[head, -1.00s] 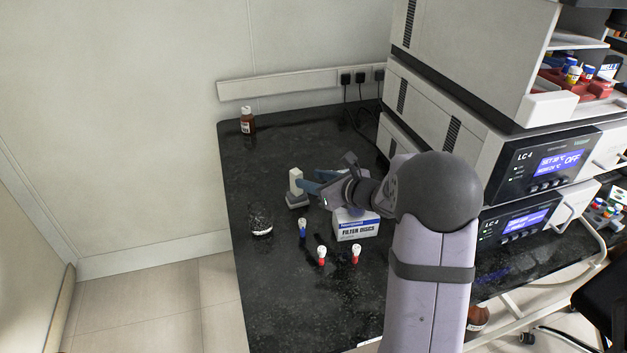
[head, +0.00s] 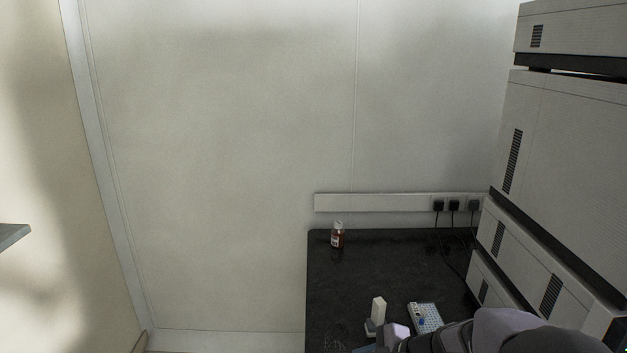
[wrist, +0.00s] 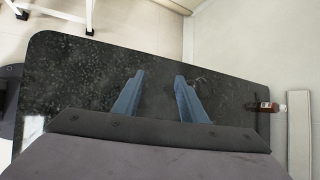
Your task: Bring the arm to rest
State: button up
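My gripper (wrist: 159,76) shows in the wrist view with its two blue fingers spread apart and nothing between them. It is over the dark bench. In the head view my arm is low at the bottom right, largely cut off by the lower edge, and the fingers are barely visible there. Whether the arm is still moving cannot be told from the current frames alone.
The black speckled bench (head: 390,260) carries a brown bottle (head: 337,236), an upright white block (head: 377,312) and a white and blue box or rack (head: 425,317) near my arm. Stacked instruments (head: 560,150) stand at right. A socket strip (head: 380,202) is on the wall.

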jog(key=s+d+r+n+g+h+p, duration=0.1)
jog(key=s+d+n+g+h+p, duration=0.1)
jog(key=s+n, duration=0.6)
jog(key=s+d+r+n+g+h+p, duration=0.2)
jog(key=s+d+n+h+p, duration=0.2)
jog(key=s+n, duration=0.5)
jog(key=shift+s+d+r+g+h+p, duration=0.25)
jog(key=shift+s+g+h+p, duration=0.15)
jog(key=shift+s, duration=0.4)
